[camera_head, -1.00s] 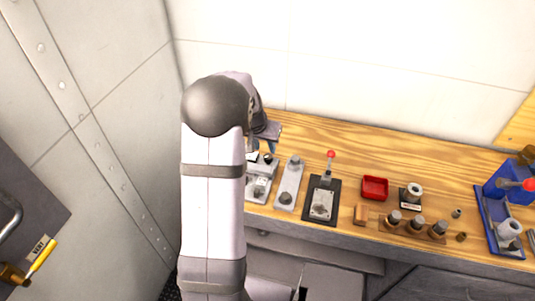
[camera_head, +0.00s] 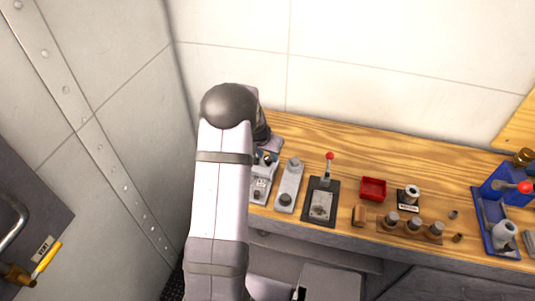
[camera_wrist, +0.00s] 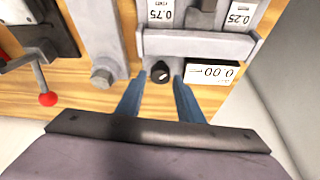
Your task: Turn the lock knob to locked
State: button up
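A small black knob (camera_wrist: 160,72) sits on the near edge of a grey metal fixture (camera_wrist: 200,45), seen in the wrist view. My gripper (camera_wrist: 161,80) is open. Its two blue fingers stand on either side of the knob, with a visible gap on each side, and hold nothing. In the head view the fixture (camera_head: 260,190) is at the left end of the wooden bench, and my gripper (camera_head: 267,157) is at its back end. The knob is not clear there, and I cannot read a locked mark.
White plates reading 0.75 (camera_wrist: 167,11), 0.25 (camera_wrist: 241,15) and 0.00 (camera_wrist: 211,72) are around the fixture. A grey bar with a bolt (camera_head: 290,185) and a red-knobbed lever unit (camera_head: 322,200) stand to its right in the head view. A red tray (camera_head: 373,188) is farther right.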

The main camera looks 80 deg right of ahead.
jog(key=shift+d+f, duration=0.2)
jog(key=shift+f, duration=0.35)
jog(key=shift+c, duration=0.4)
jog(key=c, duration=0.7)
